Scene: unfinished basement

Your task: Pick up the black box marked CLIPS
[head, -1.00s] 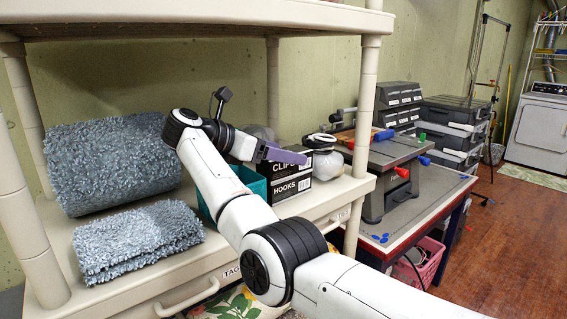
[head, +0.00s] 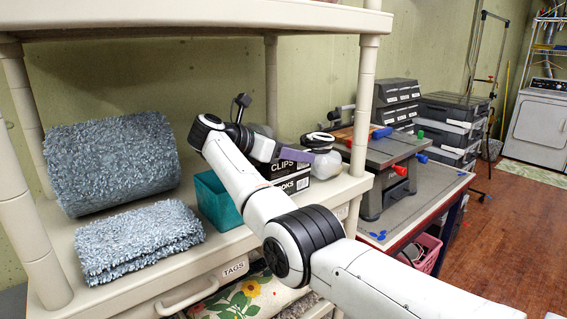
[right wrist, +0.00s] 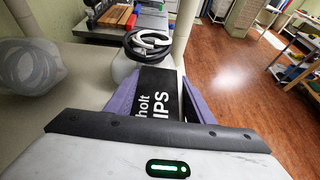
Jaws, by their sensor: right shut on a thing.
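The black box marked CLIPS (head: 297,171) sits on top of the black box marked HOOKS (head: 298,186) on the shelf. I cannot tell whether there is a gap between them. My right gripper (head: 287,153) reaches over from the left in the head view, and its purple fingers are shut on the CLIPS box. In the right wrist view the CLIPS box (right wrist: 156,98) lies between the two purple fingers, its white lettering showing. My arm hides part of both boxes in the head view. My left gripper is not in view.
A teal bin (head: 214,199) stands left of the boxes. A rolled blue rug (head: 112,163) and a folded one (head: 140,241) fill the shelf's left. A post (head: 363,110) rises at the right.

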